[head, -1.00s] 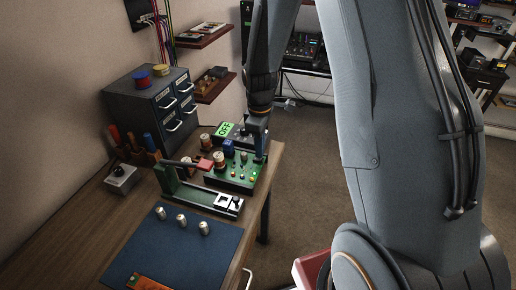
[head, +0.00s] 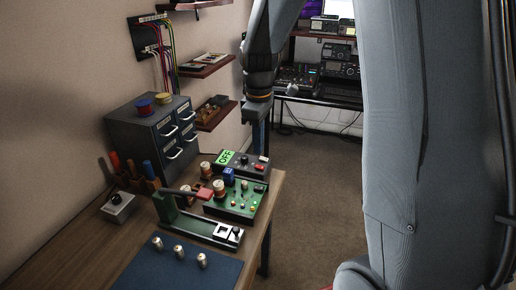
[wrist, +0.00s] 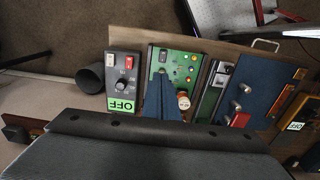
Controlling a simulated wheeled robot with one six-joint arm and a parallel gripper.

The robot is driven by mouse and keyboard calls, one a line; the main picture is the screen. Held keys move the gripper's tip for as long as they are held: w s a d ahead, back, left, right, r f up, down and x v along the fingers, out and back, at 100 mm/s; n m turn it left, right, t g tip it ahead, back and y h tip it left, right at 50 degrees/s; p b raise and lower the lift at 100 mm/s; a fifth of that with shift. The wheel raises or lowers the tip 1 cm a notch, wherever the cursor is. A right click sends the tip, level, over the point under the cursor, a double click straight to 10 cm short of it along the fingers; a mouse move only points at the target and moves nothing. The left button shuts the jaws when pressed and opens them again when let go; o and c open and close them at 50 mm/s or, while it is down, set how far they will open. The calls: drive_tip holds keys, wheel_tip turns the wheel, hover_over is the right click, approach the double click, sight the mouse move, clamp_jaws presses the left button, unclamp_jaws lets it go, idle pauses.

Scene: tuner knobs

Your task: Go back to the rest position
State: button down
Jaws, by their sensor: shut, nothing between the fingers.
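My gripper (head: 262,136) hangs at the end of my arm, above the back right end of the workbench. In the wrist view its blue fingers (wrist: 162,100) are together with nothing between them, and they cover part of the green circuit board. The green circuit board (head: 250,212) lies on the bench with coils, a blue block and small coloured knobs. Behind it is a dark control box (head: 249,169) with a green OFF display (head: 226,157). The box also shows in the wrist view (wrist: 124,88), with a round knob and two switches, apart from the fingers.
A green jig with a red-handled lever (head: 200,226) stands in front of the board. A blue mat (head: 175,272) holds three small metal knobs. A drawer cabinet (head: 146,138) and wall shelves (head: 206,65) stand at left. Open floor (head: 315,190) lies right of the bench.

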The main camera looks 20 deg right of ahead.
drive_tip(key=c, duration=2.5)
unclamp_jaws()
drive_tip(key=s+m, duration=0.3)
drive_tip(key=s, duration=0.2)
drive_tip(key=s+f+m, duration=0.1)
drive_tip(key=s+m, duration=0.2)
drive_tip(key=s, duration=0.3)
drive_tip(key=s+f+m+t, duration=0.1)
drive_tip(key=s+m, duration=0.3)
drive_tip(key=s, duration=0.1)
drive_tip(key=shift+s+a+f, duration=0.15)
drive_tip(key=shift+a+f, duration=0.05)
drive_tip(key=shift+a, duration=0.15)
drive_tip(key=o, duration=0.5)
drive_tip(key=shift+s+f+m, duration=0.1)
drive_tip(key=shift+s+m, duration=0.2)
drive_tip(key=shift+s, duration=0.1)
drive_tip(key=n+g+h+b, duration=0.4)
drive_tip(key=n+b, duration=0.1)
drive_tip(key=n, duration=0.6)
approach(258, 187)
drive_tip(key=shift+s+d+r, duration=0.1)
drive_tip(key=shift+s+r, duration=0.1)
drive_tip(key=shift+r, duration=0.2)
drive_tip(key=shift+w+f, duration=0.1)
drive_tip(key=p+x, duration=0.1)
drive_tip(key=x, duration=0.6)
drive_tip(key=shift+f, duration=0.25)
